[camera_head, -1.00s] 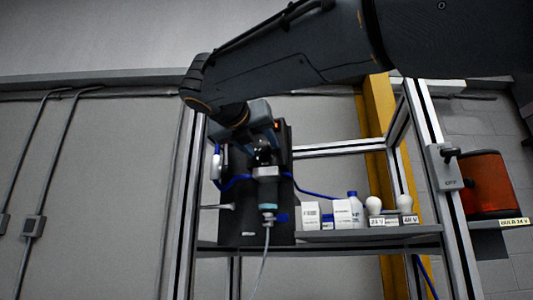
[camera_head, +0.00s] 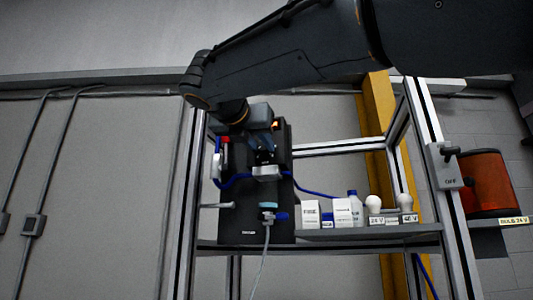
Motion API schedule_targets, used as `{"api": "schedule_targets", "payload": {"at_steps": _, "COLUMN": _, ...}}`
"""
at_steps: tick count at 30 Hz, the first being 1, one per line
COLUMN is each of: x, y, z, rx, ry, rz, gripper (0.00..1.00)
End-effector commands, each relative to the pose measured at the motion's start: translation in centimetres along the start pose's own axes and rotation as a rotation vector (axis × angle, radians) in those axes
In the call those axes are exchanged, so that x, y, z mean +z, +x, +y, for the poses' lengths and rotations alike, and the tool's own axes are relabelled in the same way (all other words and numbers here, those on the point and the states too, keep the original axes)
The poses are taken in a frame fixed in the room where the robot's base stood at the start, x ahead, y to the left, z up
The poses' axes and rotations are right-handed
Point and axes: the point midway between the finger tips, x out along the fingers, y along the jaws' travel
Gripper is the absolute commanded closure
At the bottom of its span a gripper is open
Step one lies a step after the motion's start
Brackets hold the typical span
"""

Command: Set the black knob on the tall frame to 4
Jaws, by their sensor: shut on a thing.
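The tall metal frame (camera_head: 446,200) carries an upright black panel (camera_head: 280,226) on its left side. My gripper (camera_head: 264,158) reaches down from above to the upper middle of this panel. Its jaws are shut on a small dark thing, which I take to be the black knob; the fingers and the dark panel hide most of it. I cannot read any number or pointer there. A light grey bracket (camera_head: 267,173) sits just below the fingertips. A pale blue fitting (camera_head: 268,205) with a cable is lower on the panel.
A shelf (camera_head: 370,236) to the right holds white boxes, a blue-capped bottle and two bulbs with labels. A grey switch box marked OFF (camera_head: 445,166) and an orange lamp (camera_head: 486,184) are farther right. Blue cables (camera_head: 315,191) run beside the panel.

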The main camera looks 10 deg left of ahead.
Motion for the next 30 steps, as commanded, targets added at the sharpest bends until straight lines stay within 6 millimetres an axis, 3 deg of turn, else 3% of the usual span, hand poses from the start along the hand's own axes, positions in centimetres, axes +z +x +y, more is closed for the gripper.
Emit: {"api": "schedule_targets", "payload": {"at_steps": 30, "x": 0.13, "y": 0.04, "z": 0.01, "rx": 0.011, "ry": 0.967, "rz": 0.048, "gripper": 0.97}}
